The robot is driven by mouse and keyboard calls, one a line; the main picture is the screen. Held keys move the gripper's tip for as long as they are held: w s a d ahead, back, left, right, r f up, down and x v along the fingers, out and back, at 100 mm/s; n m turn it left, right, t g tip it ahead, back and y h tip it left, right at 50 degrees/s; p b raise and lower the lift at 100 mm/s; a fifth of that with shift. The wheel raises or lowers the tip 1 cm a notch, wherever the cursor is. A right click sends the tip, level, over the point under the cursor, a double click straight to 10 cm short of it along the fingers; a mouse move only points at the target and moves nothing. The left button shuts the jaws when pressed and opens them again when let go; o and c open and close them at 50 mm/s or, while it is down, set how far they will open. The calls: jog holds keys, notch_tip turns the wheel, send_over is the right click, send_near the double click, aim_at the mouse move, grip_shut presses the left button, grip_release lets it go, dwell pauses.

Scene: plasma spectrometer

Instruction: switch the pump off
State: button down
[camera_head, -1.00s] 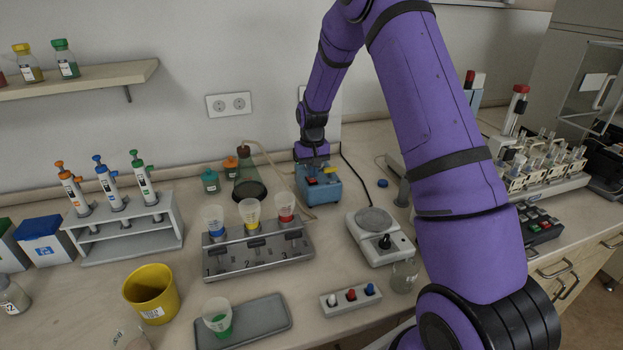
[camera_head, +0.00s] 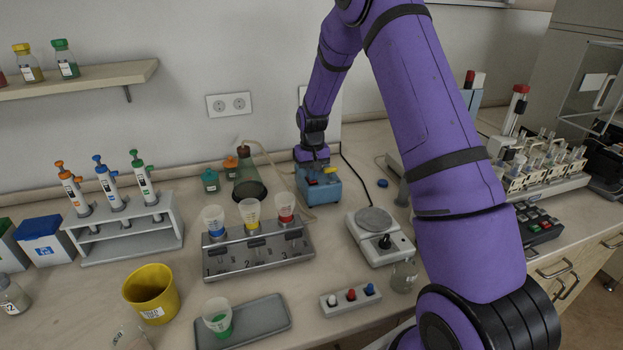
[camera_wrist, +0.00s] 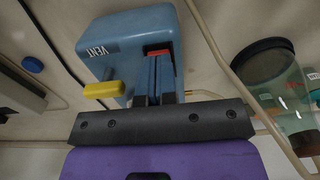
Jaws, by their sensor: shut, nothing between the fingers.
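The pump is a blue box (camera_head: 319,187) on the bench near the wall; it also shows in the wrist view (camera_wrist: 120,35). In the wrist view a red switch (camera_wrist: 159,52) is on its top, partly hidden by my fingers. A yellow lever (camera_wrist: 103,89) sits beside the word VENT. My gripper (camera_wrist: 158,62) is shut and empty, its fingertips at the red switch; I cannot tell whether they touch it. In the head view my gripper (camera_head: 313,172) is right over the pump.
A flask (camera_head: 248,186) with a tube stands left of the pump. A filter rack (camera_head: 258,255) with three cups is in front, a balance (camera_head: 380,240) front right. A black cable runs behind the pump. A blue cap (camera_head: 382,183) lies to the right.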

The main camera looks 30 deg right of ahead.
jog(key=shift+r, duration=3.5)
jog(key=s+a+r+n+t, duration=0.1)
jog(key=s+a+r, duration=0.2)
jog(key=s+r, duration=0.6)
jog(key=s+a+r+t, duration=0.2)
jog(key=s+a+r, duration=0.1)
jog(key=s+r, duration=0.65)
jog(key=s+a+r+t, duration=0.1)
jog(key=s+a+r, duration=0.1)
jog(key=s, duration=0.8)
jog(key=s+a+r+n+t, duration=0.1)
jog(key=s+r, duration=0.2)
jog(key=s, duration=0.7)
jog(key=shift+s+a+r, duration=0.35)
jog(key=shift+s+a, duration=0.05)
